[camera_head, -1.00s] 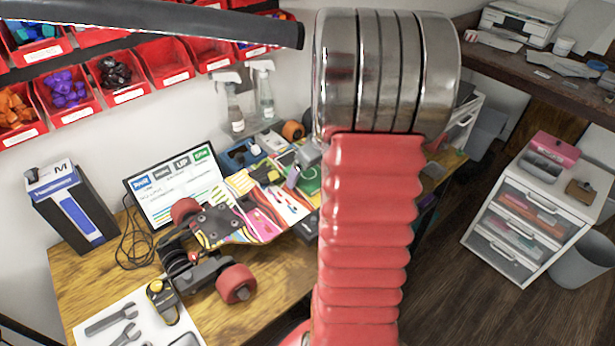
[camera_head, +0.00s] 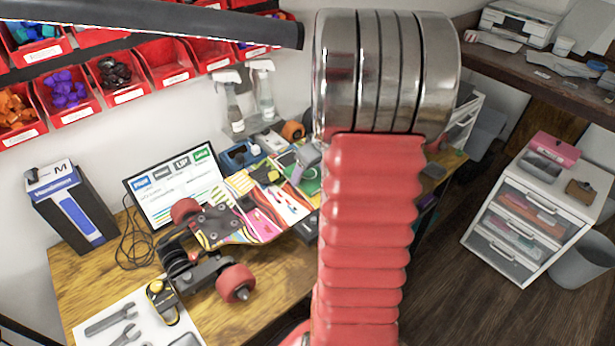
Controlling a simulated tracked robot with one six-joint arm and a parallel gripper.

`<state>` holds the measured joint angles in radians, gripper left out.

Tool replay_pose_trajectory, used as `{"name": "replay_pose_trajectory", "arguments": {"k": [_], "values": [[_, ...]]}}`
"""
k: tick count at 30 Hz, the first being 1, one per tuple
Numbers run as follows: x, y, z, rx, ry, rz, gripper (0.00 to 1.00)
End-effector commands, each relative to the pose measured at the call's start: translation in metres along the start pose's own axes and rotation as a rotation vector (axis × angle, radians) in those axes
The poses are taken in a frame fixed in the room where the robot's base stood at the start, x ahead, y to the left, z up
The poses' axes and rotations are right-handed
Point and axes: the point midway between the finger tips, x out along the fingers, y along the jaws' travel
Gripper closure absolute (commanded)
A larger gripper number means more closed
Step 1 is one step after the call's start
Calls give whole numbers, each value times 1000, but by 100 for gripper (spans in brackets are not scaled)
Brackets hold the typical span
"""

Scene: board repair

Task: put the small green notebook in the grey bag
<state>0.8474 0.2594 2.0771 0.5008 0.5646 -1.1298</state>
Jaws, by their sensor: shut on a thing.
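My arm, with its red ribbed sleeve and shiny metal joint, fills the middle of the view. My gripper is not in view; the arm may hide it. I cannot make out the small green notebook for certain. A green item (camera_head: 309,183) shows only in part, at the left edge of the arm, and I cannot tell what it is. I cannot identify the grey bag. A grey shape (camera_head: 487,130) at the back, right of the arm, is too unclear to name.
A skateboard (camera_head: 262,205) with red wheels lies on the wooden workbench (camera_head: 75,272) before a laptop screen (camera_head: 176,186). Spray bottles (camera_head: 234,108), red wall bins (camera_head: 166,62) and a blue-and-black box (camera_head: 73,207) stand near. A white drawer unit (camera_head: 520,225) stands right, beside open floor.

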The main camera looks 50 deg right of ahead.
Motion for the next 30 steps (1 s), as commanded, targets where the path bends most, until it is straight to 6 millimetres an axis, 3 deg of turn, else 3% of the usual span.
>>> {"name": "replay_pose_trajectory", "arguments": {"k": [11,24,30], "values": [[-12,0,-6,-1,3,1,64],[-78,0,-33,-1,3,2,64],[-92,0,-38,0,1,1,64]]}}
